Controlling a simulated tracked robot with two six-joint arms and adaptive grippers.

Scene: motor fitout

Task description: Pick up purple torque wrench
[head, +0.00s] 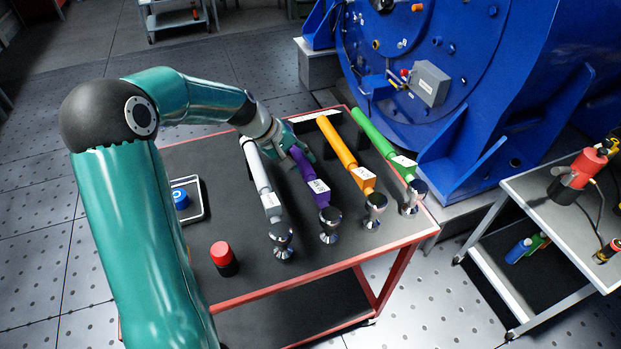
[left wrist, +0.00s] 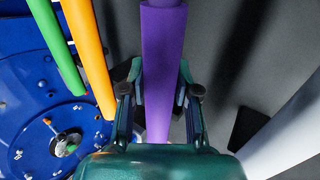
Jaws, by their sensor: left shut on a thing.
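The purple torque wrench (head: 309,176) lies among a row of wrenches on the red-edged cart, its silver head toward the cart's near edge. My left gripper (head: 287,141) is at the far end of its handle. In the left wrist view, the purple handle (left wrist: 163,70) runs between the two fingers of my left gripper (left wrist: 159,98), which are shut on it. Part of the handle's far end is hidden by the gripper in the head view. Whether the wrench is clear of its support cannot be told. My right gripper is not in view.
A white wrench (head: 258,175) lies left of the purple one; orange (head: 337,143) and green (head: 378,136) wrenches lie right. A red-capped item (head: 222,254) and a small tray (head: 200,190) sit on the cart (head: 330,278). A blue motor (head: 480,70) stands behind.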

